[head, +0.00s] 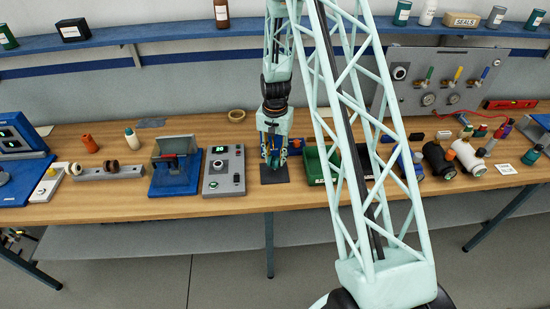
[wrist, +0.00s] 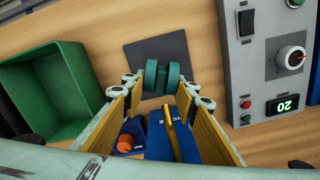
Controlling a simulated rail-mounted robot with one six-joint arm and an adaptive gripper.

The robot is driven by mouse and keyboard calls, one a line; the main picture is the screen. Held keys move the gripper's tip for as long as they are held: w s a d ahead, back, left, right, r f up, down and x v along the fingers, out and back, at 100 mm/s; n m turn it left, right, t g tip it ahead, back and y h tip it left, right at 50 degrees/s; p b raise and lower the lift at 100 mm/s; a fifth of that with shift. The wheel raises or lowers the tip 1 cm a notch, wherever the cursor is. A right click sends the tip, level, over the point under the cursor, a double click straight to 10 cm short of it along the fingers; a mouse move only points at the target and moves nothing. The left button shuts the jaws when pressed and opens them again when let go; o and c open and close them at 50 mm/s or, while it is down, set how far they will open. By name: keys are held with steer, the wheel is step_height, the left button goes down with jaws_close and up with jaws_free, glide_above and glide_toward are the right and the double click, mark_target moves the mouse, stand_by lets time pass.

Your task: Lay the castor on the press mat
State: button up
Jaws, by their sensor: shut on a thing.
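The castor (wrist: 162,77), with dark teal twin wheels, is between the fingertips of my gripper (wrist: 161,84) in the wrist view. My gripper is shut on it. A brass rod (wrist: 170,125) shows just below the wheels in the picture; I cannot tell whether it is the castor's stem. The press mat (wrist: 155,48) is a dark grey square on the wooden bench; the castor overlaps its lower part in this view. In the head view my gripper (head: 273,152) points down over the mat (head: 274,176). The castor is too small to make out there, and its height is unclear.
A grey control box (head: 223,170) with a knob and a green display stands left of the mat in the head view. A green bin (head: 318,165) stands to the right. A blue fixture (head: 175,174) lies further left. A blue block (wrist: 157,145) shows between my fingers.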

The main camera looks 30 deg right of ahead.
steer(key=shift+f, duration=0.15)
steer(key=o, duration=0.8)
steer(key=shift+r, duration=0.3)
step_height(320, 180, up, 12)
steer(key=b, duration=0.1)
steer(key=shift+b, duration=0.35)
stand_by(0.8)
